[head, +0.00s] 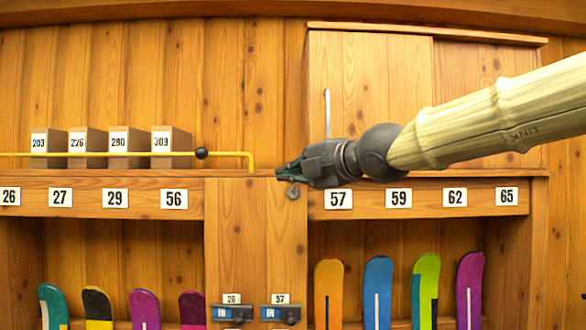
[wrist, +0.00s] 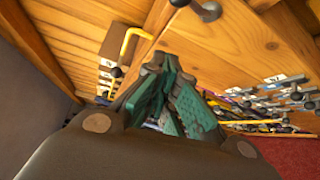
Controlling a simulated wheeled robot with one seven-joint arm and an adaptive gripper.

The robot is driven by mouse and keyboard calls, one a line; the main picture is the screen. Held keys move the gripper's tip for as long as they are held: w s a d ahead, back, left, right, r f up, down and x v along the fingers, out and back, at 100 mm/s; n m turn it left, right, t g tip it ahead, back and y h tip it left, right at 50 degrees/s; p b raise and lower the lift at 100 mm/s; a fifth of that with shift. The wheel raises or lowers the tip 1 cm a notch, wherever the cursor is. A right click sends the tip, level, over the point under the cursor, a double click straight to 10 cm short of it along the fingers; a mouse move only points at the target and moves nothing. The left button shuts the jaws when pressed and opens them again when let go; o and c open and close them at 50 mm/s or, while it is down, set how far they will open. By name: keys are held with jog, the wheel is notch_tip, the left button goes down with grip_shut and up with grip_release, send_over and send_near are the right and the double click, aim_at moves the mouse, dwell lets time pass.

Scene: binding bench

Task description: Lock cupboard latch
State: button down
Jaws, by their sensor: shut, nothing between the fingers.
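The wooden cupboard (head: 368,75) is at the upper right in the head view, its door closed as far as I can see, with a pale upright handle (head: 327,112). A small grey rounded piece (head: 292,192), which may be the latch, sits on the wood at the cupboard's lower left. A similar grey piece (wrist: 206,10) shows at the top of the wrist view. My gripper (head: 283,172), with green finger pads, is shut and empty just above that piece. In the wrist view its fingertips (wrist: 172,66) are close below the grey piece; I cannot tell whether they touch.
A yellow rod (head: 110,154) with a black ball (head: 201,153) runs along the shelf left of my gripper, before several numbered boxes (head: 174,142). Below stand several coloured boards (head: 378,290) and two small blue-grey fittings (head: 232,313). Open air lies in front of the shelf.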

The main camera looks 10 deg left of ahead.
jog(key=w+a+p, duration=0.3)
jog(key=w+p, duration=0.2)
jog(key=w, duration=0.1)
jog(key=shift+w+p, duration=0.35)
dwell(0.3)
jog(key=shift+d+f, duration=0.1)
jog(key=shift+d, duration=0.1)
